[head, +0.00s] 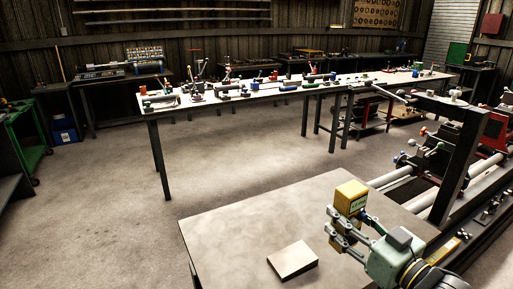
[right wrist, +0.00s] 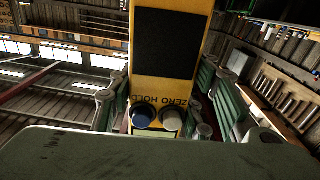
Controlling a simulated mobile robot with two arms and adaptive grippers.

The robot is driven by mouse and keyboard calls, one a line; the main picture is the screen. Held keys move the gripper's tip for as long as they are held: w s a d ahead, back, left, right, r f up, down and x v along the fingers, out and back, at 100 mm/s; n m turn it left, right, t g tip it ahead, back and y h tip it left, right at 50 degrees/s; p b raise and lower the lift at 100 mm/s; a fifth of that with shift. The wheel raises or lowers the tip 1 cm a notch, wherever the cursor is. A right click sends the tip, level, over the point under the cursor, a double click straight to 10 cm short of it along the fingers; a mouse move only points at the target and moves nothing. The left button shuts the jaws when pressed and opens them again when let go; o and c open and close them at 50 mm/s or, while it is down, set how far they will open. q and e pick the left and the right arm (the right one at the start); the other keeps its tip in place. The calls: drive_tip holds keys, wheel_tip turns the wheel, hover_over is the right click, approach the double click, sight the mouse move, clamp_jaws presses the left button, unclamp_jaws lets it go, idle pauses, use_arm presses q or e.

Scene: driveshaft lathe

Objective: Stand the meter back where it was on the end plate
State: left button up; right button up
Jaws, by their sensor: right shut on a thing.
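The meter (head: 351,196) is a yellow block held up at the tip of my right gripper (head: 345,222), above the right part of the near table. In the right wrist view the meter (right wrist: 164,92) shows a dark screen, two round buttons and upside-down "ZERO HOLD" lettering. The green fingers of my right gripper (right wrist: 165,105) are on both sides of it. A small pale flat plate (head: 292,260), which may be the end plate, lies on the near table, left of and below the gripper, apart from the meter. My left gripper is not in view.
The near table (head: 240,225) is bare around the plate. A lathe (head: 425,165) with bars and a dark upright post (head: 458,165) stands close on the right. A long bench (head: 220,97) crowded with tools is farther back, with open floor between.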

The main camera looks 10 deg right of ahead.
sight(333, 247)
drive_tip(key=shift+m+t+h, duration=0.3)
drive_tip(key=shift+m+h, duration=0.4)
drive_tip(key=shift+h, duration=0.2)
drive_tip(key=s+a+f, duration=0.2)
drive_tip(key=f, duration=0.1)
drive_tip(key=s+a+f, duration=0.1)
drive_tip(key=f, duration=0.1)
drive_tip(key=shift+a, duration=0.35)
drive_tip(key=s+a+f+m+h, duration=0.2)
drive_tip(key=s+a+h, duration=0.2)
drive_tip(key=shift+a+m, duration=0.2)
drive_tip(key=shift+m, duration=0.1)
